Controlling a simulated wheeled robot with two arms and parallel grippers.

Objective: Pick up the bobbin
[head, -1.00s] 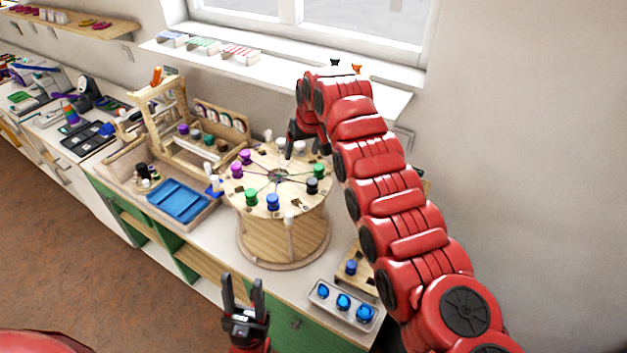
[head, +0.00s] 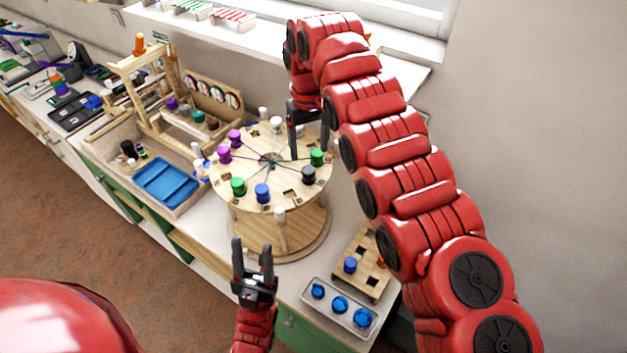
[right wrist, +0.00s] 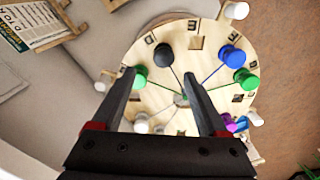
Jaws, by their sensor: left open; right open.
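Several bobbins stand around the top of a round wooden drum (head: 285,205). They include a blue bobbin (head: 262,193), a black bobbin (head: 308,175), a green one at the front left (head: 238,187), a green one at the right (head: 317,157), two purple ones (head: 224,154) and white ones. I cannot tell which is meant. My right gripper (head: 308,135) is open and empty above the back right of the drum. In the right wrist view its fingers (right wrist: 160,88) point over the disc; the left finger overlaps a green bobbin (right wrist: 140,77). My left gripper (head: 252,252) is open and empty, in front of the drum.
A grey tray with blue pieces (head: 340,304) and a wooden block holder (head: 362,272) stand at the front right. A blue tray (head: 170,185) and a wooden rack (head: 190,105) are left of the drum. A window sill (head: 265,42) runs behind.

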